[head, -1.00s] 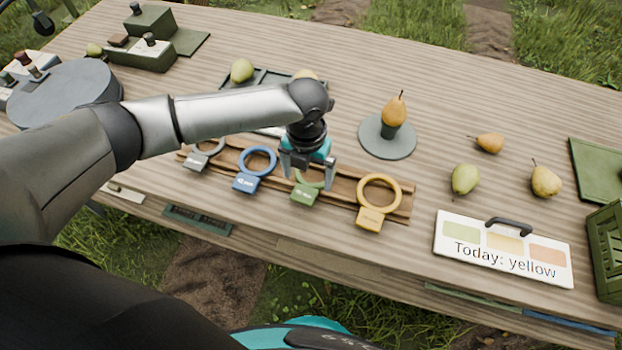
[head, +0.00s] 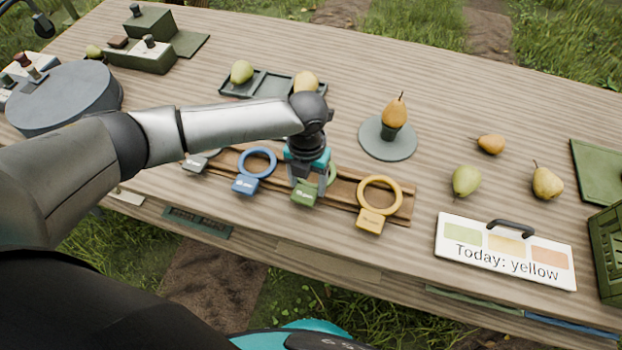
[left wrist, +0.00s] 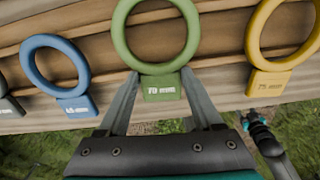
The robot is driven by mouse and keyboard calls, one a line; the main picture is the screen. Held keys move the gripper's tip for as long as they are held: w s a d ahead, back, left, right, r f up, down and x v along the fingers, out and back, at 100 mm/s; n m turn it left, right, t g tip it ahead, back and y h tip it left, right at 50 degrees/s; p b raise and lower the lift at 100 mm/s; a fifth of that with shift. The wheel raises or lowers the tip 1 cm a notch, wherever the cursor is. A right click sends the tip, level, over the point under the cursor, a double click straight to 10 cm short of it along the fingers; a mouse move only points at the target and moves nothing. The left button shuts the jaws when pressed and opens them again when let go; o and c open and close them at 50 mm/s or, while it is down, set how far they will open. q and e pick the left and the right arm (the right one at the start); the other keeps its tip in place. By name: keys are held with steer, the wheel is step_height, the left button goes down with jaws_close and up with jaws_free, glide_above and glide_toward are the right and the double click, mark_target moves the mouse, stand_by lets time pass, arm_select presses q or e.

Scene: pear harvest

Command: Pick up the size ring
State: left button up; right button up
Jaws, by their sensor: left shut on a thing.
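The green size ring (head: 306,194), with a tag that seems to read 70 mm, is at the wooden rack (head: 341,191). My left gripper (head: 309,188) reaches down over it and hides part of its loop. In the left wrist view the fingers stand on either side of the green ring's tag (left wrist: 160,88), shut on it. The blue ring (head: 247,182) is to its left and the yellow ring (head: 370,217) to its right, both on the rack. A grey ring (head: 197,163) sits at the rack's left end, partly hidden by my arm.
A sign (head: 505,252) reading "Today: yellow" lies to the right. A pear stands on a round grey stand (head: 388,146) behind the rack. Loose pears (head: 466,181) lie at the right. A dark tray (head: 267,83) with pears is behind my arm.

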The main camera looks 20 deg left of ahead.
arm_select(q)
steer(key=c, duration=0.4)
steer(key=shift+r, duration=0.1)
